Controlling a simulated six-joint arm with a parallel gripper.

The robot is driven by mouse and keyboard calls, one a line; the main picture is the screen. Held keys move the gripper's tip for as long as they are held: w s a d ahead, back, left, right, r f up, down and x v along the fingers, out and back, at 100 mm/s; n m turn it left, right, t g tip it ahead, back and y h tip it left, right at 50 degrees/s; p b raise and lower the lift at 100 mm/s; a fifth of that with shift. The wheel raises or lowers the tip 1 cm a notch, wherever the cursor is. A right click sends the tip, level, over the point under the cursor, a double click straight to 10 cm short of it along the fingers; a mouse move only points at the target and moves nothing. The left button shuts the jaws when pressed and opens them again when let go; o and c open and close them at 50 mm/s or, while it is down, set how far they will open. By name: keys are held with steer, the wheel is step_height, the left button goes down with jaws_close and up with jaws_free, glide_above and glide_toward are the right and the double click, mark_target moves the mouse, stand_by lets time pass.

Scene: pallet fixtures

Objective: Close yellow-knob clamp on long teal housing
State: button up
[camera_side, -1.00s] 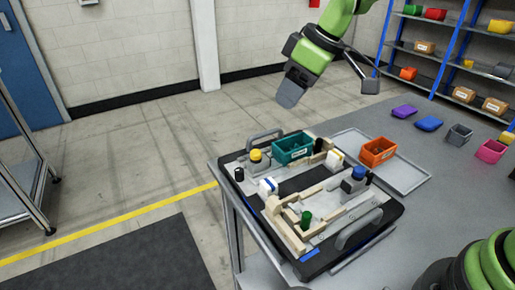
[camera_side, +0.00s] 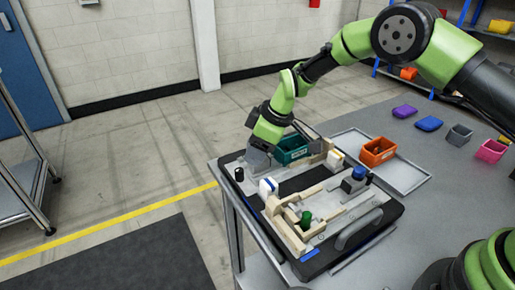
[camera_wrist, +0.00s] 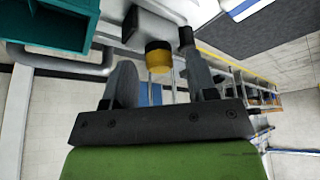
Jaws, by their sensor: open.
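The teal housing (camera_side: 290,150) is an open-topped box on the back of the pallet fixture (camera_side: 372,226); it also fills the upper left of the wrist view (camera_wrist: 45,28). The yellow-knob clamp (camera_wrist: 158,55) stands beside it, with a dark block next to the knob. My gripper (camera_side: 259,160) is low over the housing's left end and hides the yellow knob in the side view. In the wrist view, the open fingers lie on either side of the knob, with gaps showing. I cannot tell whether the clamp is open or closed.
A blue knob (camera_side: 359,173), a green knob (camera_side: 306,220) and a black knob (camera_side: 239,174) stand on the pallet among wooden blocks. An orange bin (camera_side: 378,151) sits in a grey tray (camera_side: 410,181) to the right. A pallet handle (camera_side: 358,229) rises at the front.

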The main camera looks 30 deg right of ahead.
steer(key=shift+w+f, duration=0.1)
steer(key=shift+f, duration=0.15)
jaws_close()
steer(key=shift+d, duration=1.5)
jaws_free()
